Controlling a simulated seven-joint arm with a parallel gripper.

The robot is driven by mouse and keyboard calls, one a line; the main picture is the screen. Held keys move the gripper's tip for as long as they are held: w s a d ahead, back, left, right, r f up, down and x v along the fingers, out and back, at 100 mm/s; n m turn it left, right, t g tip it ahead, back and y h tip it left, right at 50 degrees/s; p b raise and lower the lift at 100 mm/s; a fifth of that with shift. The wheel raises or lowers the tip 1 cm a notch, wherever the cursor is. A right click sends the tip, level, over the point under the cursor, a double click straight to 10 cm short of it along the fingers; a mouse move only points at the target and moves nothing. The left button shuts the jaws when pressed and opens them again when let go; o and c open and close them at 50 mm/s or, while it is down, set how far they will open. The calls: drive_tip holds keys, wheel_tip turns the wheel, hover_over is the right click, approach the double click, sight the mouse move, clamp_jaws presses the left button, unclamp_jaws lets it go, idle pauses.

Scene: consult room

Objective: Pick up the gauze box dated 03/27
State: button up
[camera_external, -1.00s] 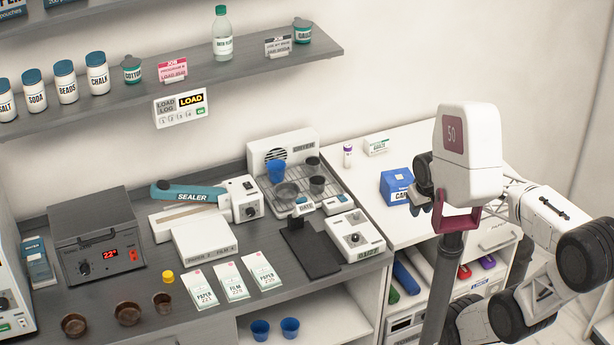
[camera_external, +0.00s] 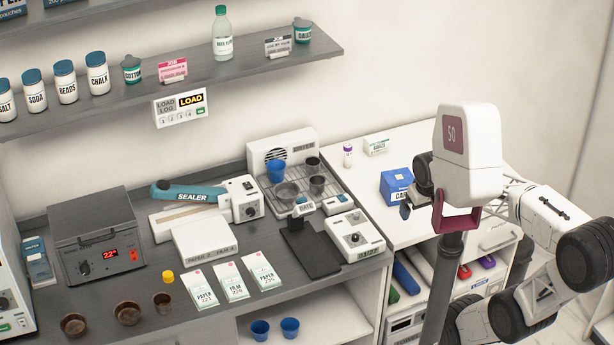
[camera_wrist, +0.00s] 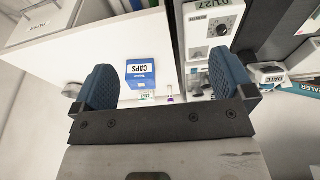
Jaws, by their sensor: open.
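A small white box with green lettering (camera_external: 376,146), which looks like the gauze box, stands at the back of the white counter near the wall. Its date is too small to read. In the external view one finger (camera_external: 405,211) shows near the front of that blue box (camera_external: 396,185); the rest is hidden behind my arm.
A purple-capped vial (camera_external: 347,155) stands left of the white box. The grey bench (camera_external: 345,280) on the left holds a dial device (camera_external: 355,237), a wire rack with cups and a sealer (camera_external: 190,192). The counter between the blue box and the wall is mostly clear.

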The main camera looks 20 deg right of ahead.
drive_tip(key=w+a+m+t+y, duration=0.1)
drive_tip(key=w+a+m+y, duration=0.2)
drive_tip(key=w, duration=0.5)
drive_tip(key=w+a+m+t+y, duration=0.1)
drive_tip(key=w+m+y, duration=0.1)
drive_tip(key=w+m, duration=0.35)
drive_tip(key=m+t+h, duration=0.2)
drive_tip(key=m+t, duration=0.6)
drive_tip(key=m, duration=1.4)
hover_over(380, 142)
drive_tip(key=s+a, duration=0.6)
drive_tip(key=s, duration=0.2)
wheel_tip(380, 142, down, 10)
drive_tip(key=f, duration=0.1)
drive_tip(key=w+d+f+m, duration=0.1)
drive_tip(key=d, duration=0.1)
drive_tip(key=w+d+f+m+h, duration=0.1)
drive_tip(key=d+f+m, duration=0.1)
drive_tip(key=w+d+f+m+t+h, duration=0.1)
drive_tip(key=d+f+m, duration=0.1)
drive_tip(key=shift+d, duration=0.1)
drive_tip(key=shift+w+f, duration=0.1)
drive_tip(key=shift+x, duration=1.25)
drive_tip(key=shift+w, duration=0.1)
drive_tip(key=shift+x, duration=2.5)
